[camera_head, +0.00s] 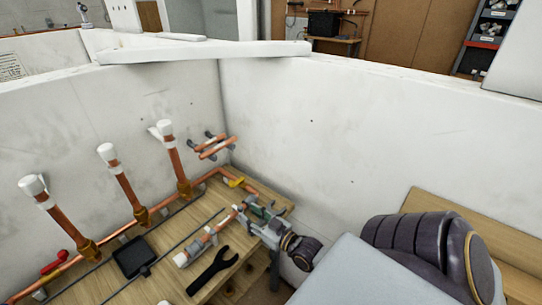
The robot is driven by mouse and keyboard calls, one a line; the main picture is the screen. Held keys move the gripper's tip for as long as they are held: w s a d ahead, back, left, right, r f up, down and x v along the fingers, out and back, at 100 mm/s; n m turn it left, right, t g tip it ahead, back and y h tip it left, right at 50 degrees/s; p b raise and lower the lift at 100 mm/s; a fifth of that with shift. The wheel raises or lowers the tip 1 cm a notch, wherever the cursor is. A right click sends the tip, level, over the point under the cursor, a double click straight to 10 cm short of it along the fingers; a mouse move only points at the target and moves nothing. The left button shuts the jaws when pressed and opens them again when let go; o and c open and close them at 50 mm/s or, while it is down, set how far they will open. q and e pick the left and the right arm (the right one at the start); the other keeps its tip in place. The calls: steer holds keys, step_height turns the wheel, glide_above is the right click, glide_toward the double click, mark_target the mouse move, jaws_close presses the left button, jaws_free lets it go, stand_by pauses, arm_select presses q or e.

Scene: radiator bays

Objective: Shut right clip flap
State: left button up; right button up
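A short copper pipe with a white end (181,260) lies low on the wooden bench (165,238), with small grey clips (209,233) around it. My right gripper (246,208) reaches in from the right. Its fingers are at the upper right end of this pipe, close to or touching the fittings there. The gripper covers that end, so I cannot tell which clip flap is there or whether it is open. The finger gap is too small to read. Another pair of short copper pipes (217,148) sits in grey clips by the wall corner. My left gripper is out of view.
Three upright copper pipes with white caps (107,152) rise from a long copper pipe along the left wall. A black fork-shaped tool (212,270) and a black square pad (132,257) lie on the bench. A white wall (350,130) closes off the right side.

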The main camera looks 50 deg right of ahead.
steer(key=s, duration=0.8)
steer(key=shift+s+d+r, duration=0.15)
steer(key=shift+s+d, duration=0.05)
steer(key=shift+d, duration=0.1)
stand_by(0.3)
stand_by(0.7)
